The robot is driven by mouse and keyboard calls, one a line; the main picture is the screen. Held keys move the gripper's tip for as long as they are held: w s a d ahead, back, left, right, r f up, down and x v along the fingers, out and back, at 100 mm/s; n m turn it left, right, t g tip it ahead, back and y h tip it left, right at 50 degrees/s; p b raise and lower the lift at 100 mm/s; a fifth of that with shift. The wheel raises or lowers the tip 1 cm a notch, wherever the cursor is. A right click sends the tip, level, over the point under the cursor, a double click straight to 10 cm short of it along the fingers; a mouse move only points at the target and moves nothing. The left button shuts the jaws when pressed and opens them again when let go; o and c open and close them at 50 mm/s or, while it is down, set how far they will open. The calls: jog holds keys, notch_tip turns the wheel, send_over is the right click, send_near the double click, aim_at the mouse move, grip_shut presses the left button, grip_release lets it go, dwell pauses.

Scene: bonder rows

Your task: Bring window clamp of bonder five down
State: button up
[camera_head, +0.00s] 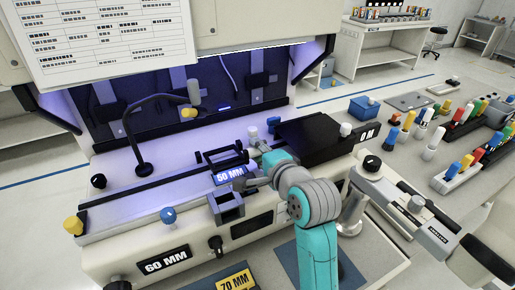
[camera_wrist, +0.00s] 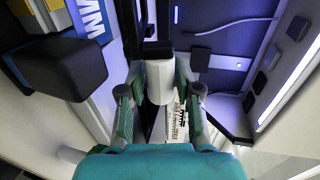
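The bonder (camera_head: 115,195) in front of me is a cream machine with a purple-lit work bay. A black open frame with a bar (camera_head: 222,156), which may be the window clamp, sits on its deck behind the "50 MM" label. My gripper (camera_head: 258,152) reaches over the deck at the frame's right end, beside a pale knob (camera_head: 253,132). In the wrist view, my gripper's fingers (camera_wrist: 160,78) stand on both sides of a white post with a black top (camera_wrist: 159,72). Whether they press on it is unclear. No number five is readable on the bonder.
A gooseneck lamp (camera_head: 142,168) rises left of the frame. A black box (camera_head: 315,136) stands right of my gripper, and a grey block (camera_head: 226,207) in front. A microscope-like arm (camera_head: 408,212) juts out at right. Racks of coloured bottles (camera_head: 465,172) stand further right.

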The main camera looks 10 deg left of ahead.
jog(key=o, duration=0.3)
jog(key=shift+f, duration=0.25)
jog(key=shift+o, duration=0.2)
jog(key=shift+f, duration=0.1)
jog(key=shift+s, duration=0.1)
jog(key=shift+s+d, duration=0.2)
jog(key=shift+r+v, duration=0.15)
jog(key=shift+v, duration=1.45)
jog(key=shift+r+v, duration=0.15)
jog(key=shift+v, duration=1.45)
jog(key=v, duration=0.7)
jog(key=shift+s+d, duration=0.15)
jog(key=shift+s, duration=0.1)
